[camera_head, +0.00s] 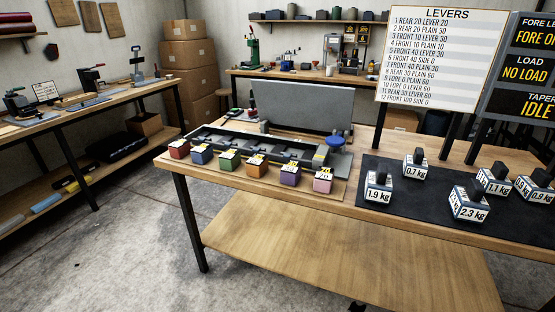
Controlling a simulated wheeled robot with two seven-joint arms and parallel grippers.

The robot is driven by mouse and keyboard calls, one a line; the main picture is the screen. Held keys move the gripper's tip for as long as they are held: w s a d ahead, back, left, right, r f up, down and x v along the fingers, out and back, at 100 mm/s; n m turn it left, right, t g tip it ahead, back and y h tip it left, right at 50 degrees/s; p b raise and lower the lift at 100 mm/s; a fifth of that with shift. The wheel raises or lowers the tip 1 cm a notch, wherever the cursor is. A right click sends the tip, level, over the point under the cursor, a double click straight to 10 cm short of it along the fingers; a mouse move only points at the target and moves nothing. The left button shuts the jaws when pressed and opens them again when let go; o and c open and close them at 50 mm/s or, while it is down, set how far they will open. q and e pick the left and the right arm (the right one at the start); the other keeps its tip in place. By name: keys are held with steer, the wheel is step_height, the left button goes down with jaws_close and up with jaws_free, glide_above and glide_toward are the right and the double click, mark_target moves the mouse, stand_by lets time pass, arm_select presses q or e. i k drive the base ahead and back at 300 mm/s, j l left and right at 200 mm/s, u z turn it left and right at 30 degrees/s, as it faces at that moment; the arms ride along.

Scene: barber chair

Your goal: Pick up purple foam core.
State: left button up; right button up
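The purple foam core (290,175) is a small purple block with a yellow and white label on top. It sits on the wooden table in a row of similar blocks, between an orange block (257,168) on its left and a pink block (323,181) on its right. It stands in front of a long dark grey tray with compartments (215,137). Neither of my grippers shows in the head view.
More blocks, red (179,149), blue (202,155) and green (229,161), continue the row leftward. A grey upright panel (302,108) stands behind the tray. Several labelled weights, such as the 1.9 kg one (378,190), stand on a black mat (420,212) at right.

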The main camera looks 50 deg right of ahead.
mark_target(290, 172)
steer(key=i+z, duration=0.25)
steer(key=z, duration=0.15)
steer(key=i+j+z, duration=0.2)
steer(key=z, duration=0.15)
steer(key=i+j+z, duration=0.25)
steer(key=z, duration=0.15)
steer(key=i+j+z, duration=0.2)
steer(key=z, duration=0.2)
steer(key=j, duration=0.1)
